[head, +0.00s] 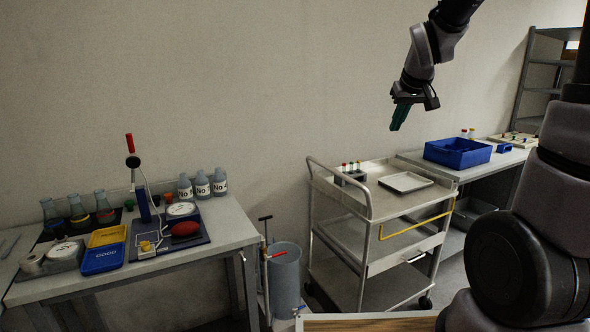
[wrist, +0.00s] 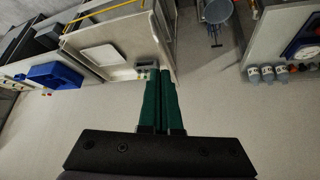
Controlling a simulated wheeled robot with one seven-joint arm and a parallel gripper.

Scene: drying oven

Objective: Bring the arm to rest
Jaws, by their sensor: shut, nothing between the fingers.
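My gripper (head: 398,118) hangs in the air in front of the wall, above the metal cart in the head view. Its green fingers point down and slightly left. In the wrist view my gripper (wrist: 165,72) has its two fingers side by side, shut with nothing between them. It touches nothing that I can see.
Below stands a metal cart (head: 352,220) with a small rack (head: 350,177) and a white tray (head: 405,182). A blue bin (head: 458,153) is on the right bench. The left table (head: 222,226) holds flasks, bottles and trays. A grey bucket (head: 284,281) stands between.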

